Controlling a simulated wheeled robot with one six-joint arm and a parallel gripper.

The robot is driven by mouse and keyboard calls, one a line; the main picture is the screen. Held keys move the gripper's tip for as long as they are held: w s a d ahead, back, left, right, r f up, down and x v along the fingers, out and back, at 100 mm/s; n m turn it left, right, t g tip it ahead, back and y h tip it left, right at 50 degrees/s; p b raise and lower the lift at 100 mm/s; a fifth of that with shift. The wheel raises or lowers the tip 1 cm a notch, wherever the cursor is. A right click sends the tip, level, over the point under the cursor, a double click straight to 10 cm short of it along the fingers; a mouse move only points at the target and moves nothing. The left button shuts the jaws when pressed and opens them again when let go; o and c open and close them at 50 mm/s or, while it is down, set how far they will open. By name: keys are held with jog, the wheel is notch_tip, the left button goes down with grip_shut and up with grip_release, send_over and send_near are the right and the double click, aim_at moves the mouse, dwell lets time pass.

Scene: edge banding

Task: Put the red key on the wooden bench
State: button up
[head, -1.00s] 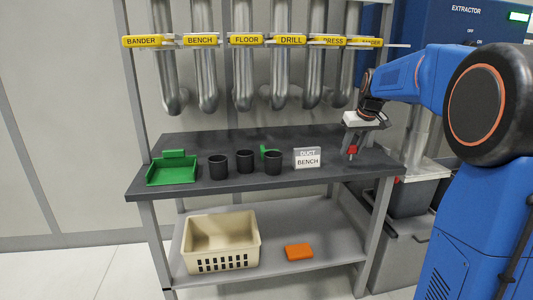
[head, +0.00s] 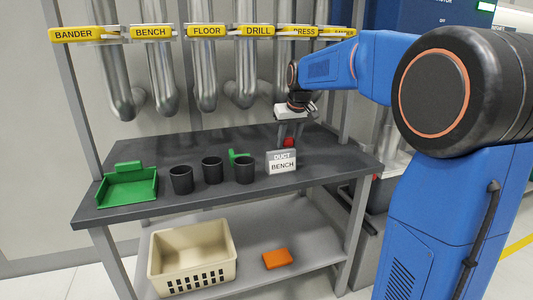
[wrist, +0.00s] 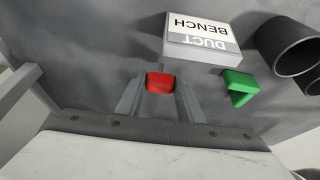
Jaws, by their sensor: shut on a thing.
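My gripper (wrist: 160,88) is shut on the red key (wrist: 160,81) in the wrist view, with a finger on each side of it. In the head view the red key (head: 289,142) shows below my gripper (head: 290,136), over the back right part of a dark grey bench top (head: 330,162). It is close to the top; I cannot tell whether it touches. No bench top that looks wooden is in view. A sign reading "DUCT BENCH" (head: 281,161) stands on the grey top, just in front of the key and slightly left.
Black cups (head: 181,180), a small green piece (head: 238,157) and a green tray (head: 127,187) stand to the left. The lower shelf holds a beige basket (head: 192,257) and an orange block (head: 277,259). Labelled pipes (head: 205,70) hang behind.

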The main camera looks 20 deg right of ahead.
jog(key=a, duration=0.7)
jog(key=shift+a, duration=0.3)
jog(key=shift+f, duration=1.75)
jog(key=o, duration=1.1)
jog(key=shift+f, duration=0.1)
jog(key=shift+c, duration=0.2)
jog(key=v, duration=1.2)
jog(key=shift+s, duration=0.1)
